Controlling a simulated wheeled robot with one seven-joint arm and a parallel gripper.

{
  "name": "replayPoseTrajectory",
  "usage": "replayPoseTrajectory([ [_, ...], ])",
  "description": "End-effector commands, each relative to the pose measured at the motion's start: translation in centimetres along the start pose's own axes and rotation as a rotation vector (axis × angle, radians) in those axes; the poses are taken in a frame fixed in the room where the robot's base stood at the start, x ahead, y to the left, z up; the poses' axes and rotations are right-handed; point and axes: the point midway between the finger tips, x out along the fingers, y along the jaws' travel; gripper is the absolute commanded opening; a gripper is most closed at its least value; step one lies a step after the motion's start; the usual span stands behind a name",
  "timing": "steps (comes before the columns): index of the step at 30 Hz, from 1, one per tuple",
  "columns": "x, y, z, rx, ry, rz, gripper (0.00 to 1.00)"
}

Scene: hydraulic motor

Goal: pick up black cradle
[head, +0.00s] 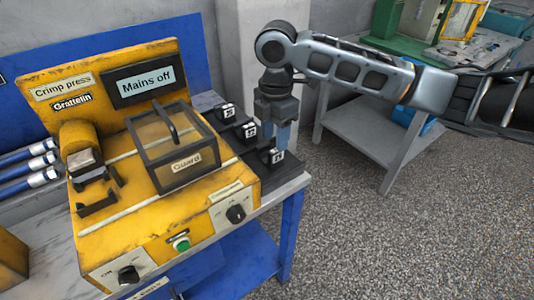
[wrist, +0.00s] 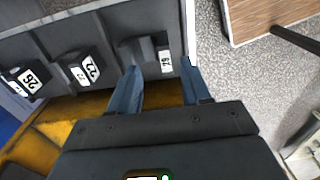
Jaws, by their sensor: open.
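Several black blocks with white number labels sit in a row on a dark rack beside the crimp press. Which of the black parts is the cradle is not marked. The nearest block (head: 271,157) is right under my gripper (head: 274,142). In the wrist view, that block (wrist: 146,50) lies just beyond and between the blue fingertips of my gripper (wrist: 160,78). My gripper is open and points down. The middle block (wrist: 80,67) and far block (wrist: 25,80) are to the left in the wrist view. Part of the nearest block is hidden by a finger in the head view.
The yellow crimp press (head: 160,230) stands left of the rack, with a guard box (head: 172,150) and a "Mains off" display (head: 145,82). A black bracket (head: 97,207) lies at the press's left. A grey side table (head: 375,130) stands behind; floor is clear at right.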

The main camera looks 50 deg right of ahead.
Motion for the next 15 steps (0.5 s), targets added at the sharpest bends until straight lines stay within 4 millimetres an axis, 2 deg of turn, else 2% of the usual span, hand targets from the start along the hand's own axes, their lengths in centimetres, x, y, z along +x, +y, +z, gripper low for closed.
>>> replayPoseTrajectory([
  [9, 3.9, -0.8, 0.0, 0.002, 0.001, 0.000, 0.48],
  [15, 5.4, -0.7, 0.0, 0.002, 0.001, 0.002, 0.48],
])
